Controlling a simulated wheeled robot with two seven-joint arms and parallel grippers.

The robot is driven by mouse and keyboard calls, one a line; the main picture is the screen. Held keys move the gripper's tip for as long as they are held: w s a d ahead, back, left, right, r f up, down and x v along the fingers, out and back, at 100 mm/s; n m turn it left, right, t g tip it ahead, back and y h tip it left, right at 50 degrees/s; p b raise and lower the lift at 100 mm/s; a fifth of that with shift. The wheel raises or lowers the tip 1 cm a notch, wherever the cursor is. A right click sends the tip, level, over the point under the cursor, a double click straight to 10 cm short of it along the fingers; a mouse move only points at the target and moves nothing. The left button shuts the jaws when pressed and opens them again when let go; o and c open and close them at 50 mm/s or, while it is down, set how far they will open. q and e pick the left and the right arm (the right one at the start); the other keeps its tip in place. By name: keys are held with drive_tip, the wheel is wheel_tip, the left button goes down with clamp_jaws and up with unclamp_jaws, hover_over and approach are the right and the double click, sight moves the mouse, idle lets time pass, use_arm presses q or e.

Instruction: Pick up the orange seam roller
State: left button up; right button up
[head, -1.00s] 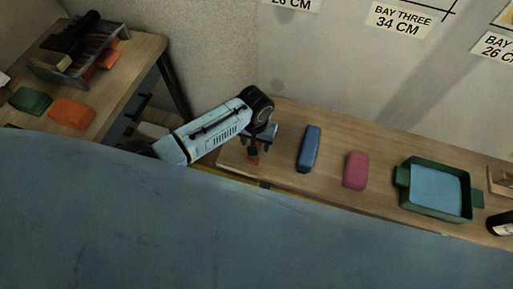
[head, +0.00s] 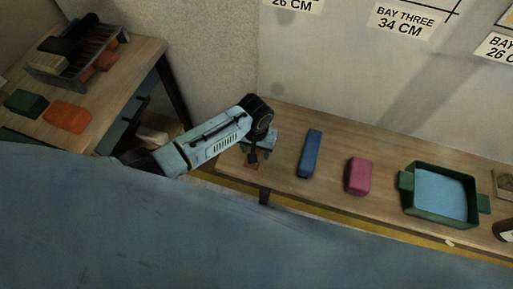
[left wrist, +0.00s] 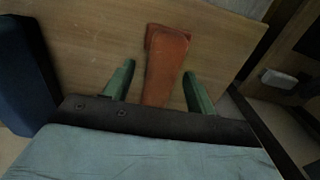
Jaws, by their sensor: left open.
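The orange seam roller (left wrist: 166,62) lies on the wooden bench in the left wrist view, its long tapered body running toward the gripper. My left gripper (left wrist: 160,74) is open, with its two green fingers on either side of the roller's near part and gaps visible on both sides. In the head view my left gripper (head: 258,147) is over the bench's left end, and a small part of the roller (head: 251,158) shows below it, mostly hidden by the gripper. My right gripper is not in view.
A blue block (head: 310,153), a pink block (head: 360,176) and a green tray (head: 408,205) with a light blue inside stand right of the gripper. The blue block is also at left in the wrist view (left wrist: 22,75). A side table (head: 140,62) holds a rack and blocks.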

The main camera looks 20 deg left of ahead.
use_arm(q)
drive_tip(key=shift+f, duration=0.1)
drive_tip(key=shift+c, duration=0.5)
drive_tip(key=c, duration=1)
drive_tip(key=shift+o, duration=0.2)
drive_tip(key=shift+r, duration=0.2)
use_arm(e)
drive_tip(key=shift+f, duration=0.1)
